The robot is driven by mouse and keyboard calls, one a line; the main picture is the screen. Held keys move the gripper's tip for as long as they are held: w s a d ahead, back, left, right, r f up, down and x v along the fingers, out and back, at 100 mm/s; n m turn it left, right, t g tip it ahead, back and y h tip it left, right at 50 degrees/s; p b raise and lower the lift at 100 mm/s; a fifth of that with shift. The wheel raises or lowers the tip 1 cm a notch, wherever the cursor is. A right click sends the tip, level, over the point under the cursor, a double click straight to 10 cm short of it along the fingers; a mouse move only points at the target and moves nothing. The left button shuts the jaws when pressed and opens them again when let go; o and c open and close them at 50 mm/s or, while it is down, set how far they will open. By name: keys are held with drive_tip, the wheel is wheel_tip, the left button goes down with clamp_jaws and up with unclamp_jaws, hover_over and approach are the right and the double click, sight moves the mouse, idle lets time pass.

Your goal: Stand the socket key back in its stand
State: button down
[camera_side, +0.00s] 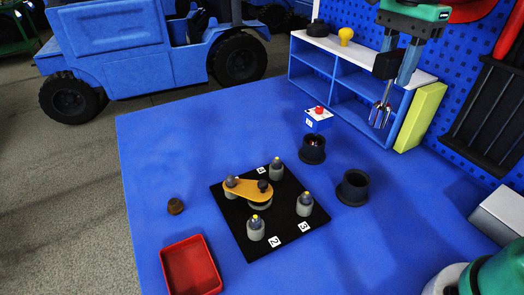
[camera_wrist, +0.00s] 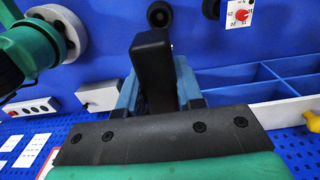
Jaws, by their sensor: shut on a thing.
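The socket key has a black block-like handle (camera_side: 386,66) and a shiny metal lower part (camera_side: 381,112). My gripper (camera_side: 398,66) is shut on the handle and holds the key high, in front of the shelf's right end. The metal part hangs down, roughly upright, clear of the table. In the wrist view the black handle (camera_wrist: 152,60) stands between my blue-grey fingers (camera_wrist: 155,92); the metal part is hidden there. Two black round cups stand on the table, a nearer one (camera_side: 352,188) and a farther one (camera_side: 312,150). I cannot tell which is the stand.
A black plate (camera_side: 237,216) carries several numbered posts and an orange arm (camera_side: 249,190).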

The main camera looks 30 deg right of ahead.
wheel_tip(320, 180, down, 16)
idle(0.6)
drive_tip(key=shift+f, duration=0.4)
drive_tip(key=shift+f, duration=0.1)
drive_tip(key=c, duration=0.6)
unclamp_jaws()
drive_tip(key=shift+o, duration=0.2)
